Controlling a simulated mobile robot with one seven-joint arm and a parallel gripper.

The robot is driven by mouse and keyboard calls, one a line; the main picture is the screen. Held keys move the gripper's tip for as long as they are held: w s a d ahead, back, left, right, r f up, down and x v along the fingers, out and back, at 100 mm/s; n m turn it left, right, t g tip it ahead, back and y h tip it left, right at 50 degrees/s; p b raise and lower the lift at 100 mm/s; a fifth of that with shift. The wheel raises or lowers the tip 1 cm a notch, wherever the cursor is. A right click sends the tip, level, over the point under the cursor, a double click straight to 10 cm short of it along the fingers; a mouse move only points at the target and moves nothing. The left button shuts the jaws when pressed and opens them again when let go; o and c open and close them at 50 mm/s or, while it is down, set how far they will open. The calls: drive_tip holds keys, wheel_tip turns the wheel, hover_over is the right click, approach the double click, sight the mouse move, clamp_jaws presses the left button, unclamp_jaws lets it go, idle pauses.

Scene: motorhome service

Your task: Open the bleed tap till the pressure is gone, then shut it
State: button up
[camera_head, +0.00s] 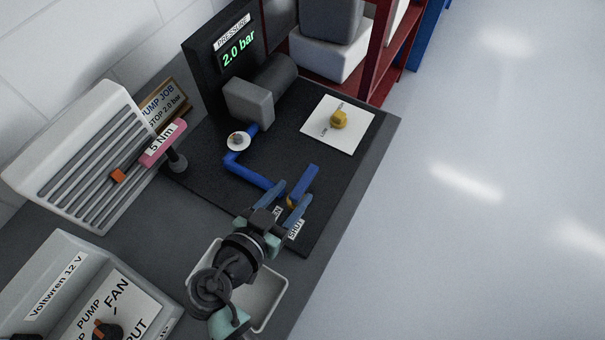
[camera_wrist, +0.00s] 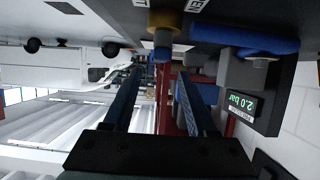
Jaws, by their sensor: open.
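The pressure display (camera_head: 238,54) reads 2.0 bar in green; it also shows in the wrist view (camera_wrist: 242,105). The bleed tap sits on the black board at the end of the blue pipe (camera_head: 248,175). Its blue lever (camera_head: 303,182) shows just beyond my fingers, and a bit of its yellow body shows between them. A SHUT label (camera_head: 296,229) lies beside my gripper; another label is mostly hidden under it. My gripper (camera_head: 289,203) is open around the tap area. In the wrist view, the fingers (camera_wrist: 160,74) stand apart; I cannot tell whether they touch the lever.
A yellow knob (camera_head: 339,119) stands on a white plate at the board's right. A pink 5 Nm tool (camera_head: 163,143) and a slotted grey panel (camera_head: 80,150) are at left. A pale tray (camera_head: 262,296) lies under my arm. The floor at right is clear.

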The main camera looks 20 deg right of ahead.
sight(307, 177)
drive_tip(key=shift+p+x, duration=0.4)
drive_tip(key=shift+x, duration=2.4)
clamp_jaws()
